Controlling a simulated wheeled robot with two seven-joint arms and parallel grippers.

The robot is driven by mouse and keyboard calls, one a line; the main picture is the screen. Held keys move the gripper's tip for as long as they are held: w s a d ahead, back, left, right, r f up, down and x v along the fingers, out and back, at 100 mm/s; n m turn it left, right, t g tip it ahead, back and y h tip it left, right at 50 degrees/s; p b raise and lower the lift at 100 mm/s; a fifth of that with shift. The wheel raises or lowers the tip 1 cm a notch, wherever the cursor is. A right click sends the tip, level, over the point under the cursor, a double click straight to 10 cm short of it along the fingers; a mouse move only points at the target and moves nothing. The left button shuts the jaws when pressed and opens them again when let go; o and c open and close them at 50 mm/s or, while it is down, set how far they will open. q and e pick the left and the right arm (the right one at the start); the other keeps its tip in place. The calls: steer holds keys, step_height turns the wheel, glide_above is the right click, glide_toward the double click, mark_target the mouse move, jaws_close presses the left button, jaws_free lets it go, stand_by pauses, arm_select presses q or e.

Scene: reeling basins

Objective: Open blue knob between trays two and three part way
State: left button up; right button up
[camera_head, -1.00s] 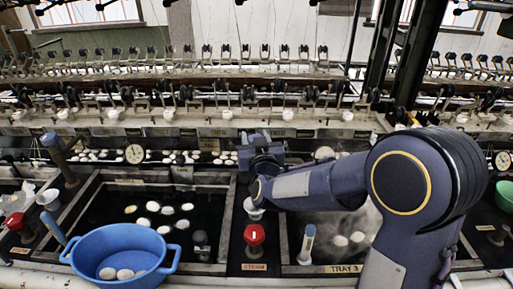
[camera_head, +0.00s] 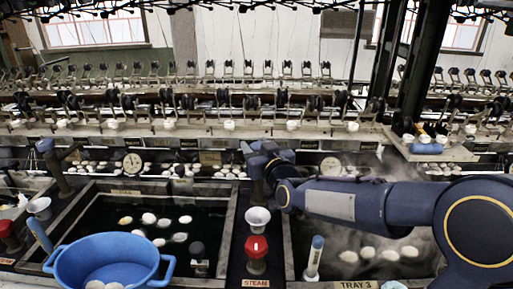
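My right arm comes in from the right over tray three (camera_head: 400,238), a dark basin marked "TRAY 3" with several pale cocoons. My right gripper (camera_head: 262,168) is at the back of the strip between this tray and the left-hand basin (camera_head: 95,222). It is over a dark upright post (camera_head: 259,191). The blue knob there cannot be told apart from the dark blue gripper, so contact is unclear. The fingers are too small and covered to show whether they are open. A similar post with a blue handle (camera_head: 46,146) stands at the far left. My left gripper is not in view.
On the same strip, a white cup (camera_head: 257,219) and a red steam knob (camera_head: 256,248) stand in front of the gripper. A blue tub (camera_head: 108,258) sits at the front left. A blue-capped stick (camera_head: 315,255) stands at tray three's front-left corner. Reeling machinery lines the back.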

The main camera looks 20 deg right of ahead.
steer(key=o, duration=0.4)
steer(key=shift+s+d, duration=0.15)
steer(key=shift+s, duration=1.8)
steer(key=shift+s+d, duration=0.1)
steer(key=shift+s, duration=1.85)
